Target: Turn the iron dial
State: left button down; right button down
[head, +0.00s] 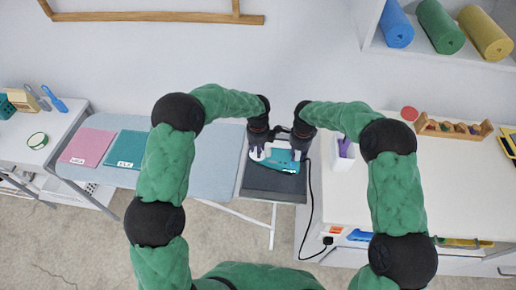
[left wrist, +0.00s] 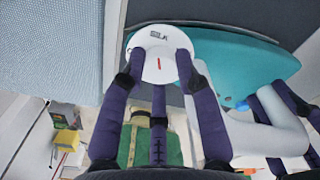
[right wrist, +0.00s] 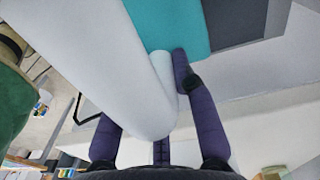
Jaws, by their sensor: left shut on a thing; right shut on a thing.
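The teal and white iron (head: 276,157) rests on the dark grey end plate of the ironing board. Its white round dial (left wrist: 160,40) shows in the left wrist view, with a word that looks like SILK and a red mark. My left gripper (head: 258,154) has its purple fingers closed on opposite sides of the dial. My right gripper (head: 298,154) is shut on the iron's white handle (right wrist: 110,70), which hides part of its fingers in the right wrist view. The iron's teal body (right wrist: 170,20) lies beyond the handle.
The pale blue ironing board (head: 215,160) carries a pink cloth (head: 87,147) and a teal cloth (head: 126,149), both labelled. A black cord (head: 311,195) hangs beside the white counter (head: 385,205).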

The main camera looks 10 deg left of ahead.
pick_arm(q)
jog(key=shift+m, duration=0.4)
pick_arm(e)
jog(key=shift+s+f, duration=0.1)
pick_arm(q)
jog(key=c, duration=0.9)
grip_release()
jog(key=shift+r, duration=0.15)
notch_tip(320, 180, up, 12)
pick_arm(e)
jog(key=c, duration=0.9)
grip_release()
